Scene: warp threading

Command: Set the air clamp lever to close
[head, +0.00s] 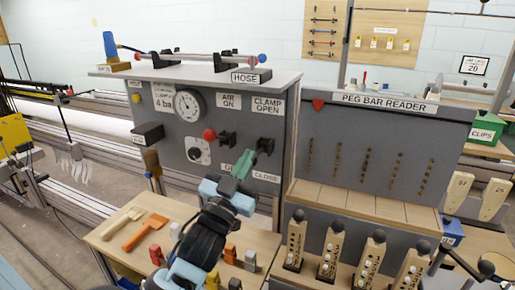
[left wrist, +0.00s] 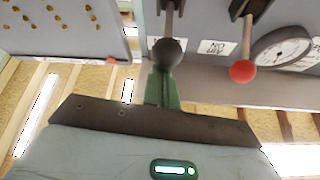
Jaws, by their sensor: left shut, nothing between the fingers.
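The clamp lever's dark bracket (head: 266,145) is on the grey panel, between the CLAMP OPEN label (head: 268,106) above and the CLOSE label (head: 265,177) below. In the left wrist view the lever ends in a dark round knob (left wrist: 167,52). My left gripper (head: 245,163) is at the panel just in front of this lever, its green fingers shut and empty. In the wrist view the fingertips (left wrist: 164,80) overlap the knob's edge; I cannot tell whether they touch. My right gripper is not in view.
The air lever's red knob (head: 209,134) is close to the left, also seen in the wrist view (left wrist: 243,71). A pressure gauge (head: 189,104) is above it. Below, a wooden table (head: 118,250) holds brushes and coloured pieces. The peg bar reader (head: 385,150) stands to the right.

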